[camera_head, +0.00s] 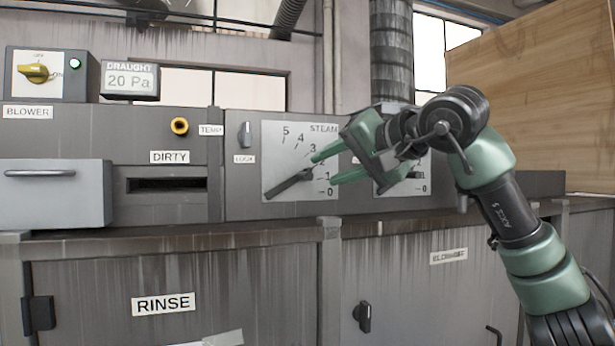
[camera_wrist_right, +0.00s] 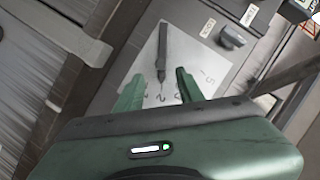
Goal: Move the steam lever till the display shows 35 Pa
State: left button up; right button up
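The draught display (camera_head: 130,81) at the upper left of the head view reads 20 Pa. The steam lever (camera_head: 288,185) is a dark bar on the white steam dial (camera_head: 274,152), with its tip pointing up and right near the 2. My right gripper (camera_head: 325,171) is open in front of the dial's right side, its green fingers apart near the lever's tip. In the right wrist view the lever (camera_wrist_right: 163,48) lies in line with the gap between the open fingers (camera_wrist_right: 159,76). I cannot tell whether they touch it. My left gripper is not in view.
A second dial (camera_head: 384,187) is partly hidden behind my right gripper. A small lock knob (camera_head: 245,133) sits left of the steam dial. A counter ledge (camera_head: 200,240) runs below the panel. A wooden board (camera_head: 540,90) stands at the right.

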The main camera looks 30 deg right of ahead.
aim_at(306, 176)
jog(key=p+x, duration=0.2)
jog(key=x, duration=0.4)
jog(key=shift+w+a, duration=0.1)
jog(key=shift+w, duration=0.2)
jog(key=shift+w+a+f, duration=0.1)
jog(key=shift+w+f, duration=0.15)
jog(key=shift+w, duration=0.35)
grip_shut()
dwell(0.6)
